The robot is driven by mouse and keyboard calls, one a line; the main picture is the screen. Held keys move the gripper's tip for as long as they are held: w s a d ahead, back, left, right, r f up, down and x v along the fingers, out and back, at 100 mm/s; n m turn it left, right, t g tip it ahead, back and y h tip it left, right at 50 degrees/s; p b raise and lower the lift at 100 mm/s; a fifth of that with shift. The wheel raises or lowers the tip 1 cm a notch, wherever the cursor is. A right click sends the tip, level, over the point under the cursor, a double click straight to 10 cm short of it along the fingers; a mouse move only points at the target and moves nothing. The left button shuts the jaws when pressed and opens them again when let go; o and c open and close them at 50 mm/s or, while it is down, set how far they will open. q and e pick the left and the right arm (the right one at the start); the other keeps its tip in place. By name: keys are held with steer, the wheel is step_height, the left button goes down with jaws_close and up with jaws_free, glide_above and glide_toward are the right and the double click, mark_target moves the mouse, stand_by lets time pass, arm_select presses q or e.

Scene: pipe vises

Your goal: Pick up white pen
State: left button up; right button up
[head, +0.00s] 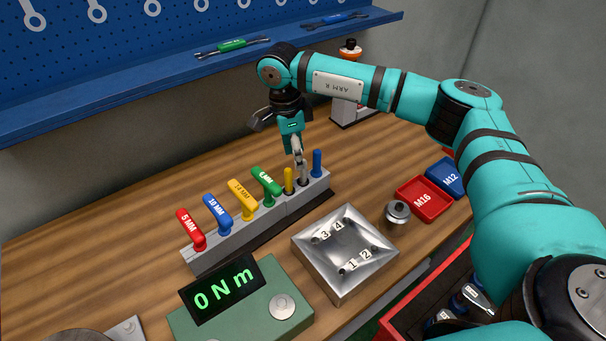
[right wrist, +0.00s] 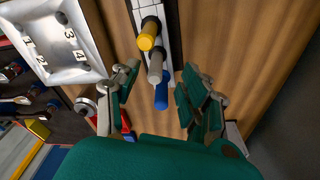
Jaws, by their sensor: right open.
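The white pen (right wrist: 155,68) stands in the grey holder, between a yellow pen (right wrist: 149,38) and a blue pen (right wrist: 161,96) in the right wrist view; it looks light grey there. My right gripper (right wrist: 157,84) is open, its fingers on either side of the pen row, with nothing held. In the head view my right gripper (head: 298,150) is above the right end of the holder (head: 245,222), and it partly hides the white pen. The blue pen (head: 317,163) and yellow pen (head: 289,180) stand close beside it. My left gripper is not in view.
Coloured hex keys, such as the green one (head: 266,184), stand along the holder's left part. A metal block (head: 345,280) with numbered holes, a torque display (head: 225,291), a red M16 tray (head: 424,200) and a blue M12 tray (head: 450,174) are nearby. Bare wood lies behind the holder.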

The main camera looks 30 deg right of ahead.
mark_target(303, 180)
steer(key=shift+d+f, duration=0.1)
steer(key=shift+f, duration=0.45)
steer(key=shift+s+d+f+p, duration=0.15)
steer(key=shift+s+f+p, duration=0.1)
steer(key=shift+p, duration=0.2)
steer(key=f, duration=0.1)
steer(key=d+f+p, duration=0.1)
steer(key=f, duration=0.1)
steer(key=shift+s+f, duration=0.15)
steer(key=shift+f, duration=0.15)
steer(key=shift+f+p, duration=0.3)
steer(key=shift+f, duration=0.1)
jaws_close()
